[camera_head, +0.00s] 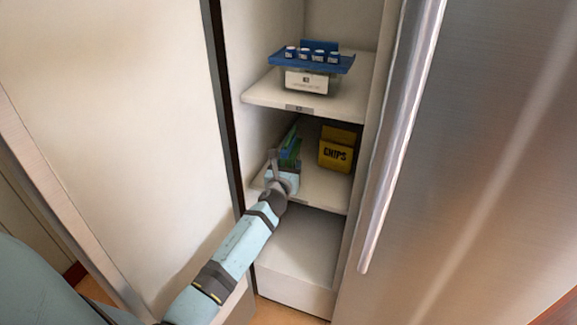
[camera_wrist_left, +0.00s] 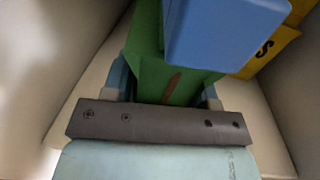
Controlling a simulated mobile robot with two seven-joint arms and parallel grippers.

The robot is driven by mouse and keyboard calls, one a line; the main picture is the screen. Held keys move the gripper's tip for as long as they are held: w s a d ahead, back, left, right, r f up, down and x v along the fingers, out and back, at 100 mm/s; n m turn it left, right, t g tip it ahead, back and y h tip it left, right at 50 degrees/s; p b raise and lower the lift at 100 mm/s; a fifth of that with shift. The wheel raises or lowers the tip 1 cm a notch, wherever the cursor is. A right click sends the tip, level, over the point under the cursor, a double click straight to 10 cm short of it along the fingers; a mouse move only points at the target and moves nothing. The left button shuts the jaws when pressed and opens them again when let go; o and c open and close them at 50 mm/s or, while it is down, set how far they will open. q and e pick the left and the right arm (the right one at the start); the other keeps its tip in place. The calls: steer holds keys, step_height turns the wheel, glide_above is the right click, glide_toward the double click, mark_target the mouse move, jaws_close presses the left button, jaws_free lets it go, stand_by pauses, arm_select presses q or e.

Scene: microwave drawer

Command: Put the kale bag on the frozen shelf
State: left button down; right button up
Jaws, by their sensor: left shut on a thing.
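The green kale bag (camera_head: 291,147) is inside the open fridge compartment, just above or on the middle shelf (camera_head: 320,190), at its left side. My left gripper (camera_head: 282,171) reaches in from the front and is shut on the bag. In the left wrist view the green bag (camera_wrist_left: 150,78) stands between the two fingers of my left gripper (camera_wrist_left: 162,85). Whether the bag's underside touches the shelf is hidden. Which shelf is the frozen one I cannot read from the labels. My right gripper is not in view.
The upper shelf (camera_head: 262,92) holds a blue tray (camera_head: 312,62) with small jars over a white-labelled container (camera_head: 309,81). The bottom space (camera_head: 297,245) looks empty. A door handle (camera_head: 400,140) runs along the right.

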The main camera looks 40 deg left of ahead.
arm_select(q)
steer(key=shift+f, duration=0.25)
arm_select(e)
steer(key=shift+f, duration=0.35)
arm_select(q)
steer(key=shift+c, duration=1.6)
jaws_free()
steer(key=shift+s, duration=0.1)
steer(key=v, duration=1.3)
steer(key=shift+s+p, duration=0.3)
steer(key=shift+p, duration=0.15)
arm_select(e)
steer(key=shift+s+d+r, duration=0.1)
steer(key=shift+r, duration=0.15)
arm_select(q)
steer(key=shift+d, duration=0.1)
